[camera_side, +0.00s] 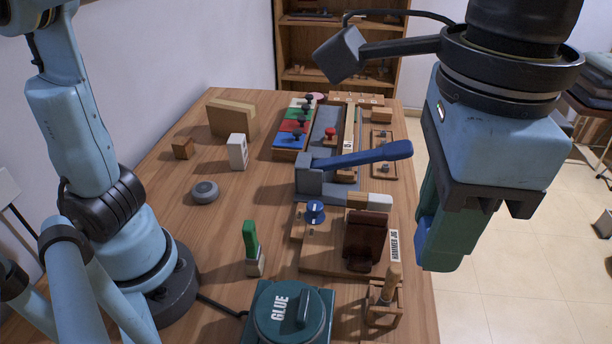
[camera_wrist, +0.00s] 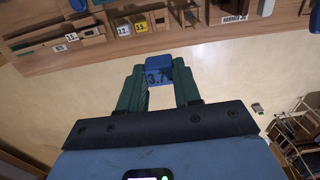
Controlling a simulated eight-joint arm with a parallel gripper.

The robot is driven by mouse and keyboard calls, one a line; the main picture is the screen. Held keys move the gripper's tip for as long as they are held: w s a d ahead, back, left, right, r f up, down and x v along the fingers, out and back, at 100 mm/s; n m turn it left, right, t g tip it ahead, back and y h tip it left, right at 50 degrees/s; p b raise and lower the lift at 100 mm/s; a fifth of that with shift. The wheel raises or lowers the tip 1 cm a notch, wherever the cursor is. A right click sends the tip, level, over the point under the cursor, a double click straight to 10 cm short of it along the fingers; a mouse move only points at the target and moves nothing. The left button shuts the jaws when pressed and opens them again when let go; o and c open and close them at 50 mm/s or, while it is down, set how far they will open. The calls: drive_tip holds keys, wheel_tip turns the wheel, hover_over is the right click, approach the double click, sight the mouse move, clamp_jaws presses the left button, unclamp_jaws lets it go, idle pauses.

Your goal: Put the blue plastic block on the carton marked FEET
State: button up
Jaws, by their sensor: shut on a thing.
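My gripper (camera_side: 440,245) is at the right of the side view, beyond the table's right edge and over the floor. Its green fingers point down and are shut on the blue plastic block. A thin blue strip of the block (camera_side: 421,238) shows beside the fingers. I cannot read the word FEET on anything in either view, so I cannot tell which thing the carton is.
The wooden table (camera_side: 215,235) holds a blue-handled lever tool (camera_side: 360,156), a teal GLUE pot (camera_side: 290,315), a HAMMER JIG stand (camera_side: 385,300) and a white block (camera_side: 237,152). A dark box-like thing (camera_side: 603,223) stands on the floor at the right edge. The floor below my gripper looks clear.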

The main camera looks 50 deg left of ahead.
drive_tip(key=w+a+n, duration=0.5)
drive_tip(key=w+a, duration=0.6)
drive_tip(key=w, duration=0.1)
drive_tip(key=w+a+n, duration=0.4)
drive_tip(key=w+a, duration=0.2)
drive_tip(key=a, duration=0.6)
drive_tip(key=n, duration=0.9)
hover_over(231, 104)
wheel_tip(231, 104, down, 11)
drive_tip(key=shift+f, duration=0.1)
drive_tip(key=shift+a+f, duration=0.1)
drive_tip(key=shift+f, duration=2)
drive_tip(key=shift+f, duration=0.15)
